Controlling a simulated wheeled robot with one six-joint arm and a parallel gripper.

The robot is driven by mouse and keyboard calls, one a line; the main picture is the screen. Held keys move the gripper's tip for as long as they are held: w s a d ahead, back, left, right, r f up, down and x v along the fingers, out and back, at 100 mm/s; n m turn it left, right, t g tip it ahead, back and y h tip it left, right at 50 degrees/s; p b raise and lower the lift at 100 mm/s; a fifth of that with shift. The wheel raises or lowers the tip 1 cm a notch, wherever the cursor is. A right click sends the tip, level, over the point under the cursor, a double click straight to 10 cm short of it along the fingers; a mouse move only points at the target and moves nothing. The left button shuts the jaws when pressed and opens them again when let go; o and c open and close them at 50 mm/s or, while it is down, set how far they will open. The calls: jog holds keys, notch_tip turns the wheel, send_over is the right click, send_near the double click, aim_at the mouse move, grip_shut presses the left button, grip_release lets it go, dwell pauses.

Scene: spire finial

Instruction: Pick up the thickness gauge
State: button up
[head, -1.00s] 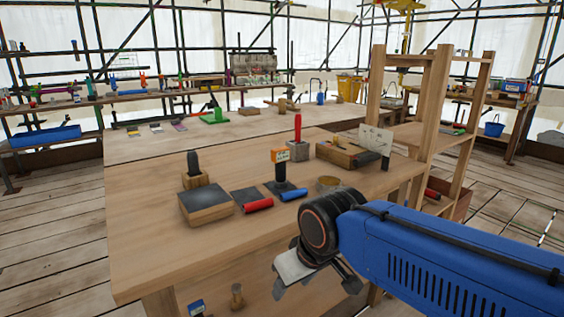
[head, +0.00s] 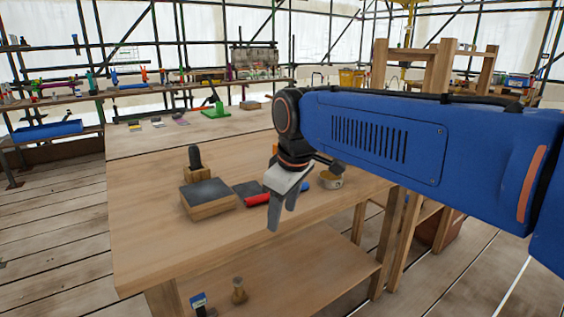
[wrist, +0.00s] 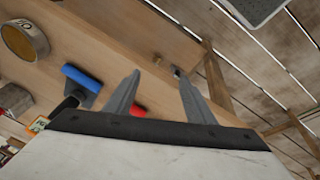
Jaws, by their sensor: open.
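I cannot tell for certain which item is the thickness gauge. My gripper (head: 282,216) hangs fingers-down over the front part of the wooden workbench (head: 150,245), open and empty; its two spread fingers also show in the wrist view (wrist: 157,76). Behind it lie a red-handled tool (head: 257,199) and a blue-handled tool (wrist: 80,78), on the bench top. A round tin (head: 330,181) stands to the right of the gripper. A small blue-and-white item (head: 198,302) stands on the lower shelf beside a small wooden item (head: 239,290). My arm hides the bench's back right.
A dark-topped wooden block (head: 207,196) and a dark upright item in a wooden holder (head: 195,158) stand on the bench's left. The lower shelf (head: 300,262) is mostly bare. A wooden rack (head: 437,75) rises behind my arm. The bench's front left is clear.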

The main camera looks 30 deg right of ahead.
jog(key=w+d+r+n+g, duration=0.2)
jog(key=w+d+r+n, duration=0.45)
jog(key=w+r, duration=0.35)
jog(key=w+d+r+n+g, duration=0.1)
jog(key=w+d+r+n, duration=0.6)
jog(key=w, duration=0.5)
jog(key=f, duration=1.1)
jog(key=shift+s+a, duration=0.1)
jog(key=shift+a, duration=0.15)
jog(key=shift+d+f, duration=0.15)
jog(key=shift+f, duration=1.2)
jog(key=shift+d+f, duration=0.1)
jog(key=shift+f, duration=1.2)
jog(key=shift+s, duration=0.1)
grip_shut()
